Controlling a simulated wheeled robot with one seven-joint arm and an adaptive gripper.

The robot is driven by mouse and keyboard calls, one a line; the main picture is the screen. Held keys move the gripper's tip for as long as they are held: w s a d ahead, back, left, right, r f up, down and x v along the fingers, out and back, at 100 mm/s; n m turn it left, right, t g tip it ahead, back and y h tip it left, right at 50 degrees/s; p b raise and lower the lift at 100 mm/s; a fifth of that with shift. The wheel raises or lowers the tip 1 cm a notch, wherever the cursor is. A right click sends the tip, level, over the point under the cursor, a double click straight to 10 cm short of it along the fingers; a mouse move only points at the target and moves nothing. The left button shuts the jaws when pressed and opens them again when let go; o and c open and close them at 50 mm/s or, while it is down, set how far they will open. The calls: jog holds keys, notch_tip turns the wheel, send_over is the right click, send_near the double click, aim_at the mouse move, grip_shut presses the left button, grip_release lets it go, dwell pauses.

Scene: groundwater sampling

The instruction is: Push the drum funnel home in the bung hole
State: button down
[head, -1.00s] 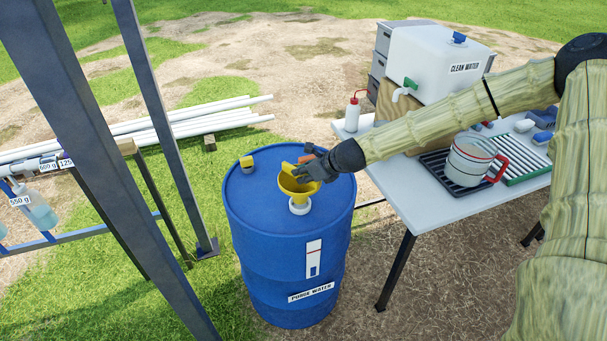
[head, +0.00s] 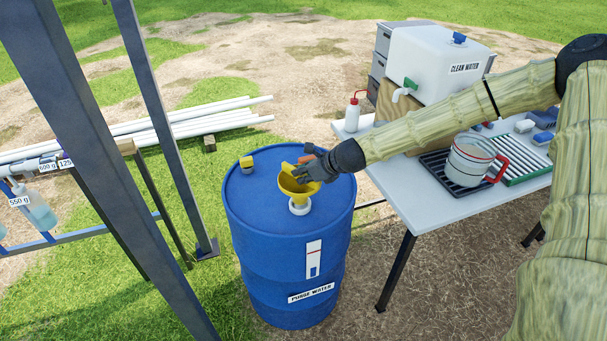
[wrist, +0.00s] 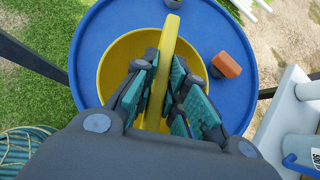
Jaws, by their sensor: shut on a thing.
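The yellow drum funnel (head: 291,182) stands over a pale fitting (head: 299,207) on top of the blue purge water drum (head: 285,250). Its bowl (wrist: 118,62) shows in the wrist view, with a yellow handle or strap (wrist: 163,60) across it. My gripper (head: 306,174) reaches in from the right at the funnel's rim. In the wrist view my gripper (wrist: 160,95) is shut on the yellow handle, with fingers on both sides of it. How deep the funnel's stem sits in the bung hole is hidden.
A yellow cap (head: 246,163) and an orange block (wrist: 226,64) are on the drum top. To the right stands a white table (head: 412,205) with a clean water tank (head: 430,65), wash bottle (head: 352,115) and jug (head: 468,162). Grey metal posts (head: 160,130) stand left.

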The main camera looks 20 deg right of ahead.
jog(key=shift+f+b, duration=1.4)
jog(key=shift+f, duration=0.1)
jog(key=c, duration=1.4)
grip_release()
jog(key=shift+o, duration=0.2)
jog(key=v, duration=1.2)
